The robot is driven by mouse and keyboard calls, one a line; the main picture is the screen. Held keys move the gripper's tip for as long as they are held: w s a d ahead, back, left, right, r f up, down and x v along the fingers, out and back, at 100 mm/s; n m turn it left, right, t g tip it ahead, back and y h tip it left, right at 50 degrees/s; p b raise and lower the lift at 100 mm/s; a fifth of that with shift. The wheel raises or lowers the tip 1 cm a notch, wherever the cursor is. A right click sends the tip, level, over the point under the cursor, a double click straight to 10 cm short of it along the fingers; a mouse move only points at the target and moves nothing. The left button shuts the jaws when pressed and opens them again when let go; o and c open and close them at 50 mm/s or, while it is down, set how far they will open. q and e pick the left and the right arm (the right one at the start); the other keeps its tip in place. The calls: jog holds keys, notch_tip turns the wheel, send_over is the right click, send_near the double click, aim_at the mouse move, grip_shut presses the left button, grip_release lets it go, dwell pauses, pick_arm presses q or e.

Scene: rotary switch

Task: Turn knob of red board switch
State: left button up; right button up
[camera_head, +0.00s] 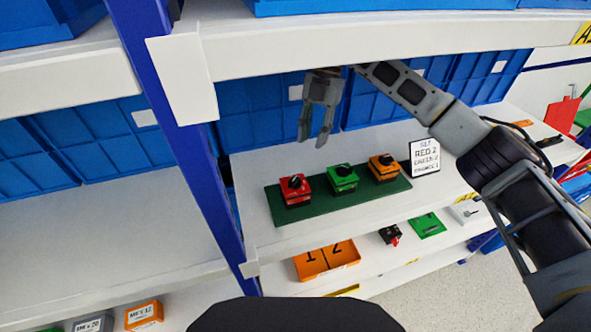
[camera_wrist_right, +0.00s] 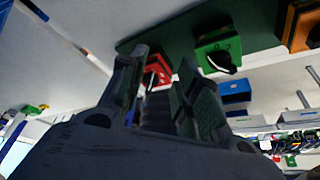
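The red switch (camera_head: 295,190) with a black knob on top sits at the left end of a green board (camera_head: 278,211) on the white shelf. My right gripper (camera_head: 312,142) hangs open and empty above and behind it, fingers pointing down, apart from the knob. In the right wrist view the red switch (camera_wrist_right: 158,69) shows just beyond and between the open fingers (camera_wrist_right: 163,62), which partly hide it. The knob's setting is too small to read. My left gripper is in neither view.
A green switch (camera_head: 342,178) and an orange switch (camera_head: 384,167) stand to the right on the board. A sign (camera_head: 424,156) reads "RED 2" among its lines. Blue bins (camera_head: 262,113) stand behind. An upper shelf (camera_head: 400,40) and blue post (camera_head: 195,170) bound the space.

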jog(key=s, duration=0.1)
jog(key=p, duration=0.2)
send_over(294, 180)
jog(key=w+d, duration=0.1)
jog(key=w, duration=0.2)
jog(key=shift+s+d, duration=0.1)
jog(key=shift+s, duration=0.1)
jog(key=x, duration=0.2)
jog(key=shift+s+f, duration=0.2)
jog(key=shift+f, duration=0.1)
jog(key=shift+x, duration=1.15)
grip_shut()
